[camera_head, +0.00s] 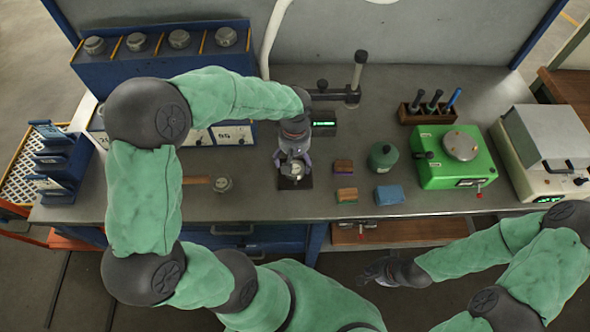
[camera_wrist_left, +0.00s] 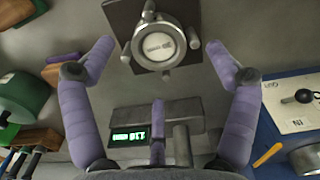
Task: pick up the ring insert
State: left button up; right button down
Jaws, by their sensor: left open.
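A round metal piece with a pale labelled face, which I take for the ring insert (camera_wrist_left: 159,44), sits on a dark square plate (camera_wrist_left: 121,17) with short metal posts around it. In the head view this round piece (camera_head: 295,171) is on the bench, partly hidden by my left gripper. My left gripper (camera_head: 293,164) is over it, pointing down. In the left wrist view its purple fingers (camera_wrist_left: 160,50) are spread open on both sides of the piece, with visible gaps. My right gripper (camera_head: 377,271) is low in front of the bench, too small to read.
A stand with a green readout (camera_wrist_left: 130,137) is close to the left gripper. Coloured blocks (camera_head: 390,194), a green round container (camera_head: 383,156) and a green machine (camera_head: 453,165) stand to the right. Another round metal piece with a wooden handle (camera_head: 223,184) lies left. A blue rack (camera_head: 160,55) stands behind.

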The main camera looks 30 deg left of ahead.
aim_at(296, 169)
pick_arm(q)
jog(key=f, duration=0.3)
jog(key=f+b, duration=0.1)
jog(key=f, duration=0.1)
jog(key=shift+s+d, duration=0.25)
jog(key=shift+d, duration=0.05)
jog(key=shift+r, duration=0.1)
jog(key=c, duration=1.8)
